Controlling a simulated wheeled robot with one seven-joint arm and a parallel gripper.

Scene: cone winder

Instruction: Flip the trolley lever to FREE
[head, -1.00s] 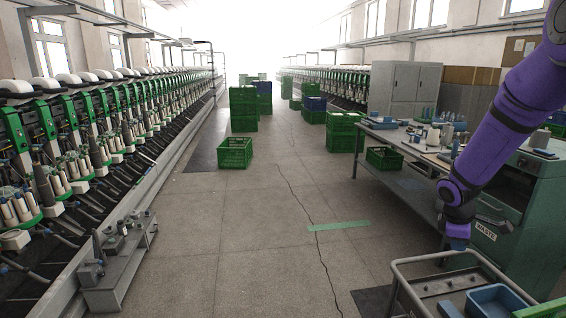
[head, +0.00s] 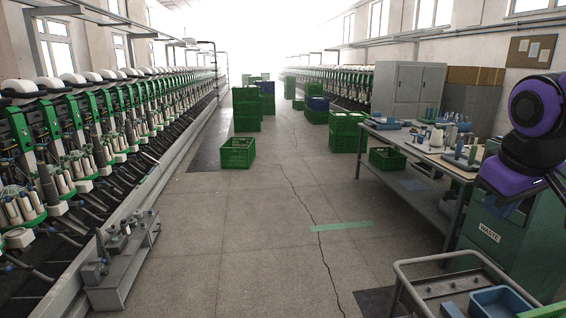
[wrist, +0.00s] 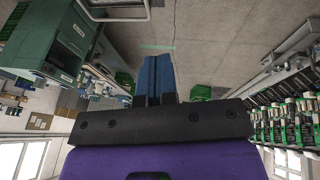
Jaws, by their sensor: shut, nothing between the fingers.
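The trolley (head: 452,262) stands at the lower right of the head view, cut off by the bottom edge. Its grey tube rail and dark top show. Part of it also shows upside down at the top of the wrist view (wrist: 117,17). I cannot make out its lever in either view. My gripper (wrist: 154,62) shows in the wrist view with its two blue fingers together and nothing between them. It is apart from the trolley. In the head view my purple arm is at the right edge, above the trolley's far side.
A blue tray (head: 500,303) sits on the trolley. A green cabinet marked WASTE (head: 500,250) and a cluttered workbench (head: 400,137) stand behind it. Green crates (head: 238,153) stand farther up the aisle. A winding machine lines the left. The middle floor is clear.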

